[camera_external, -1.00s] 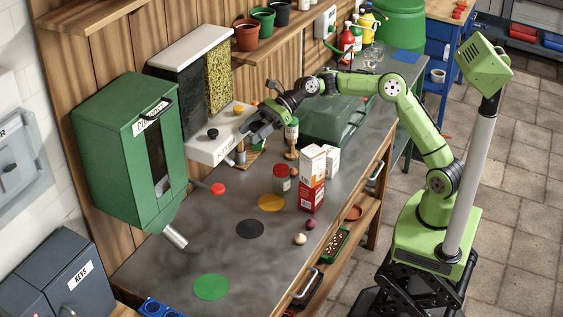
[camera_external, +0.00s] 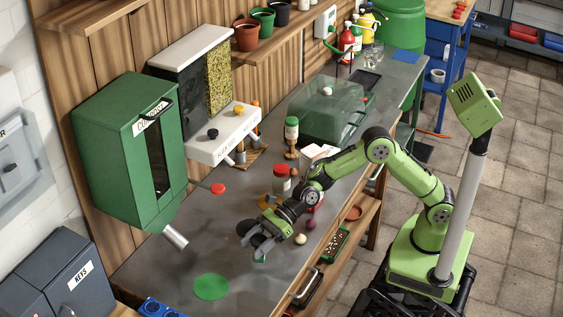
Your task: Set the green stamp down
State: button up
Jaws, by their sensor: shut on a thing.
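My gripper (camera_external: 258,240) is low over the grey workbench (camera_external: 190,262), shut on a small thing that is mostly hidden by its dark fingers. A bit of green (camera_external: 260,259) shows just below the fingers and looks like part of the green stamp. I cannot tell whether it touches the bench. A flat green disc (camera_external: 211,287) lies bare on the bench, to the left of and nearer than my gripper.
A red-lidded jar (camera_external: 282,180), a white-topped carton (camera_external: 318,153) and a pale ball (camera_external: 300,239) stand close to my arm. The green dispenser (camera_external: 120,150) with its metal spout (camera_external: 175,236) hangs at the left. A blue tray (camera_external: 155,308) is at the near edge.

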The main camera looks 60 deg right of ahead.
notch_tip(320, 180, down, 4)
jog(key=shift+r+b, duration=0.25)
jog(key=shift+b, duration=0.25)
jog(key=shift+r, duration=0.15)
jog(key=o, duration=1)
jog(key=shift+o, duration=0.2)
